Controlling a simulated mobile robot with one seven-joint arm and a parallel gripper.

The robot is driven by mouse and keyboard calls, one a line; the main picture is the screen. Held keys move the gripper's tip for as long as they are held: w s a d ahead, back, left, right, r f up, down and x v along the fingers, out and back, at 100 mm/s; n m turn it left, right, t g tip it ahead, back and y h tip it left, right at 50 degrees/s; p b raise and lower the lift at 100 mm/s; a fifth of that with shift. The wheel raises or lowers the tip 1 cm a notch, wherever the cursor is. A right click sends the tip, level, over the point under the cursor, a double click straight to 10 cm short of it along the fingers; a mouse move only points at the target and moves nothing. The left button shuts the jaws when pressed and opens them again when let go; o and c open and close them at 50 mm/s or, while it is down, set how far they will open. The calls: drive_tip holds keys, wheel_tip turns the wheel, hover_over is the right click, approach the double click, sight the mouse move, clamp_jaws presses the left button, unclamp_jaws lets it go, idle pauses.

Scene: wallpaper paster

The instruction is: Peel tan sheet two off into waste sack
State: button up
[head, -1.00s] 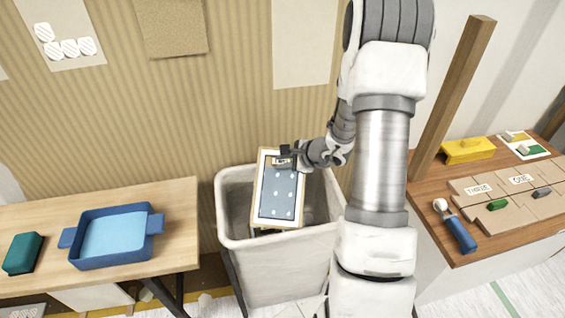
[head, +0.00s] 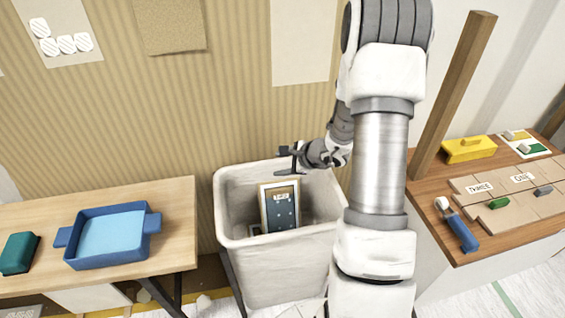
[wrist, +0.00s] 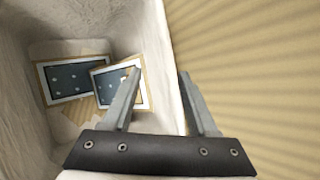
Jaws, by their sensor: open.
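The waste sack (head: 285,270) is a pale open-topped bin below the wall. A sheet (head: 280,208) with a dark spotted panel, a pale border and a small unreadable label is inside it, apart from my gripper. In the wrist view this sheet (wrist: 108,88) overlaps another similar spotted sheet (wrist: 68,79) in the sack. I cannot tell whether the upper one has come to rest. My gripper (head: 293,158) is open and empty above the sack's rear rim; its two fingers also show apart in the wrist view (wrist: 159,76). A plain tan sheet (head: 172,22) hangs on the wall.
A left table holds a blue tray (head: 111,262) and a green block (head: 18,254). The right bench has a blue-handled roller (head: 460,232), a yellow box (head: 468,150) and labelled tan pieces (head: 510,195). A wooden post (head: 455,95) stands behind the bench's left end.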

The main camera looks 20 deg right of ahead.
drive_tip(key=p+v, duration=0.5)
drive_tip(key=v, duration=1.2)
drive_tip(key=shift+s+r, duration=0.15)
